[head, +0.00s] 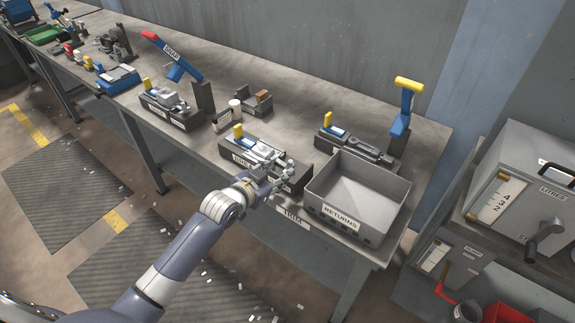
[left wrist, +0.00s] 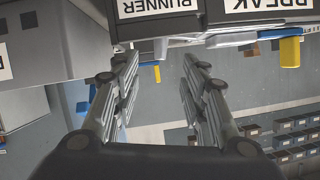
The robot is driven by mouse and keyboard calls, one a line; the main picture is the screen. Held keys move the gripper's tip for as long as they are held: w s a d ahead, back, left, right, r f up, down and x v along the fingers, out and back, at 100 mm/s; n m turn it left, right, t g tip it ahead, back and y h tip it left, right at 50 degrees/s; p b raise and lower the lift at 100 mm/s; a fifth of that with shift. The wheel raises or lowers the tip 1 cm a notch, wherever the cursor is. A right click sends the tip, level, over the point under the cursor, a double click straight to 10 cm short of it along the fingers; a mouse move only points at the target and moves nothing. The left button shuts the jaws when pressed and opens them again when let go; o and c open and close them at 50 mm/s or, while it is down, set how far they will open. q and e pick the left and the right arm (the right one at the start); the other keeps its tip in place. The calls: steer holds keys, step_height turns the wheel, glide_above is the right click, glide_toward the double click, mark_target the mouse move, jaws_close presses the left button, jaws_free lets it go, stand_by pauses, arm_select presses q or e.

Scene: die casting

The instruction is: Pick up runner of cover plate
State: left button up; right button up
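A dark fixture block (head: 236,158) stands at the front of the bench, with a yellow-tipped upright part and a blue piece at its left end. A light grey metal casting (head: 258,149) lies on it; which part of it is the runner I cannot tell, since my gripper covers some of it. My left gripper (head: 279,170) is over the right part of this block. In the left wrist view its two fingers (left wrist: 160,62) are apart, with a visible gap and nothing clearly held. Upside-down RUNNER (left wrist: 160,6) and BREAK (left wrist: 255,4) labels show beyond them. My right gripper is out of view.
A grey RETURNS bin (head: 340,219) stands close to the right of my gripper. Behind it are another fixture (head: 369,151) and a blue lever with a yellow handle (head: 405,105). A second fixture (head: 170,109) and a red-handled blue lever (head: 174,62) stand to the left.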

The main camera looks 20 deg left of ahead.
mark_target(290, 162)
arm_select(q)
steer(key=shift+x, duration=1.05)
steer(key=shift+p+x, duration=0.5)
steer(key=shift+x, duration=1.55)
steer(key=shift+r, duration=0.1)
steer(key=shift+c, duration=0.4)
jaws_close()
